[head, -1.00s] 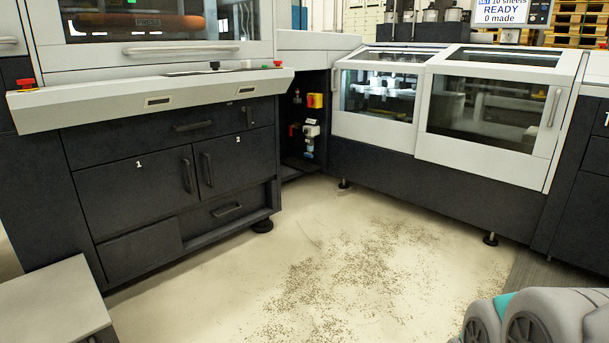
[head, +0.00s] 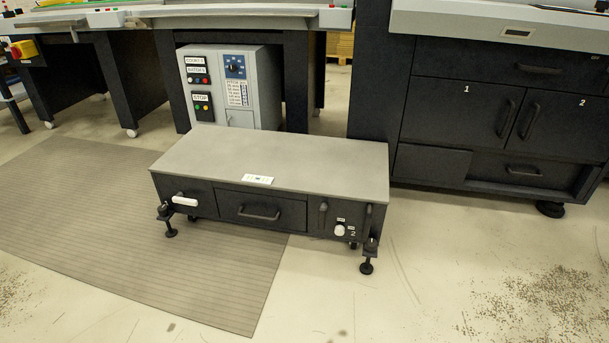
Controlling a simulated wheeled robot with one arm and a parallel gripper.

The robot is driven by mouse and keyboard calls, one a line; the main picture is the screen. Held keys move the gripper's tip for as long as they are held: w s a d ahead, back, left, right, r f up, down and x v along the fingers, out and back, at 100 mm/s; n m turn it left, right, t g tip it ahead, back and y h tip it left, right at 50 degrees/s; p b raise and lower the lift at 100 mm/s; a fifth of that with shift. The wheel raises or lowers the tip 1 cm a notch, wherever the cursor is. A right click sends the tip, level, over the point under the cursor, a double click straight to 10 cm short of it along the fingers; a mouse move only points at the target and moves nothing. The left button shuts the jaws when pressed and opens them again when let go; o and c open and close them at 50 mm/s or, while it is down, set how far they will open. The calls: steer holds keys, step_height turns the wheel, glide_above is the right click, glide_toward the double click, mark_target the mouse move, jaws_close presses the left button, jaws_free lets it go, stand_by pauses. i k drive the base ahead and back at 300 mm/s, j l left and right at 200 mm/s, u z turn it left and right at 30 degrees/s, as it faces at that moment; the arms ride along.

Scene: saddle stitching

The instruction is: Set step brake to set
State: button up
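A low grey-topped step (head: 270,165) with a dark front stands on the floor in the middle of the head view. A small white round knob (head: 339,230) sits on the right part of its front, with tiny labels beside it that are too small to read. A white lever-like handle (head: 185,201) is at the left of the front. A drawer with a dark handle (head: 260,213) is between them. The step stands on short dark feet (head: 367,266). Which part is the brake, and its setting, I cannot tell for sure. My gripper is not in view.
A grey control box (head: 230,88) with buttons and a dial stands behind the step. A dark cabinet (head: 470,120) with numbered doors is at the right. A ribbed mat (head: 110,225) lies at the left. The floor in front is clear, with scraps (head: 550,305) at the right.

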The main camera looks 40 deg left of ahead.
mark_target(179, 198)
steer(key=u, duration=1.85)
steer(key=i+u, duration=0.3)
steer(key=i, duration=0.15)
steer(key=i+u, duration=0.25)
steer(key=i, duration=0.2)
steer(key=i+j+z, duration=0.15)
steer(key=i, duration=0.25)
steer(key=i+j+z, duration=0.15)
steer(key=i+j, duration=0.25)
